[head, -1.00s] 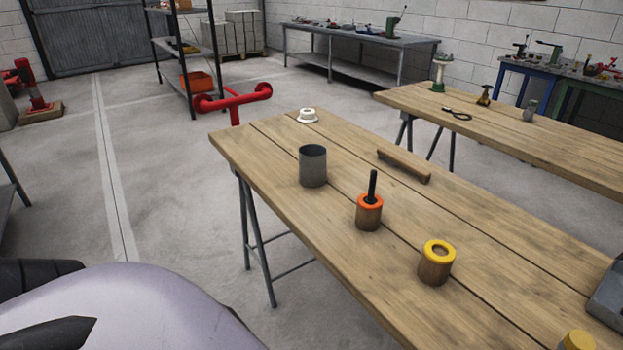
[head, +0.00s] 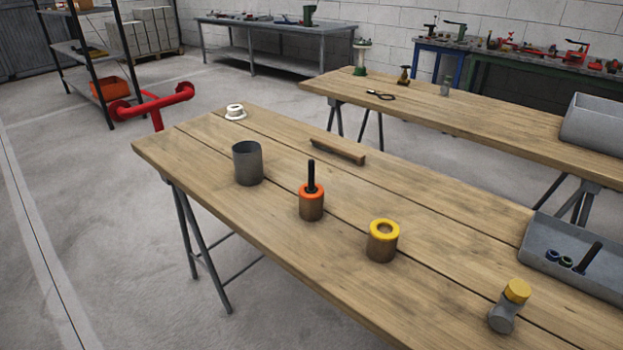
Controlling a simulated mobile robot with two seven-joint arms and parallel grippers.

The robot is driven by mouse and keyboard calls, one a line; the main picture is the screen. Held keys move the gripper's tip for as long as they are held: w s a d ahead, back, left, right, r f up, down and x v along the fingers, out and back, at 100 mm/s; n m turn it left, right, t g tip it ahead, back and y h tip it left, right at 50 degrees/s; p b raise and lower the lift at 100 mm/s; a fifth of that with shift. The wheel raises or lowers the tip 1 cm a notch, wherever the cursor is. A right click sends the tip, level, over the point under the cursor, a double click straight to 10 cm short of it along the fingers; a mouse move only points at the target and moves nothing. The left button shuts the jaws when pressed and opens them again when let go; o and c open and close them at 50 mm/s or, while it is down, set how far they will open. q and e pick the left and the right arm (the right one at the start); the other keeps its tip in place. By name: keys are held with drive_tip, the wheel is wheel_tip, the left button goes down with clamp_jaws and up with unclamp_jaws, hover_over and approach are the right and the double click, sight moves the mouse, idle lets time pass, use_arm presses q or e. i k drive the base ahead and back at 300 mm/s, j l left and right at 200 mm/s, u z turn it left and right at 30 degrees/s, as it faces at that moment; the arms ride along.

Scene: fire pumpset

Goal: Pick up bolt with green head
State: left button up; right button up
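A grey tray (head: 525,248) stands at the right end of the near table, partly cut off by the picture's edge. In it lie a small part with a green end (head: 566,263), a small part with a blue end (head: 551,255) and a dark rod (head: 591,256) that slants up. The green end looks like a bolt head, but it is too small to tell whether the dark rod belongs to it. Neither of my grippers is in view.
On the near wooden table (head: 200,150) stand a grey cup (head: 248,164), an orange-topped cylinder (head: 311,205) holding a black rod, a yellow-topped cylinder (head: 382,243), a yellow-capped grey part (head: 504,315), a wooden bar (head: 337,151) and a white flanged part (head: 235,112).

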sight(310, 189)
drive_tip(key=i+j, duration=0.15)
drive_tip(key=j, duration=0.15)
drive_tip(key=i+j, duration=0.2)
drive_tip(key=i+j+z, duration=0.15)
drive_tip(key=j, duration=0.2)
drive_tip(key=i+j+z, duration=0.15)
drive_tip(key=j, duration=0.25)
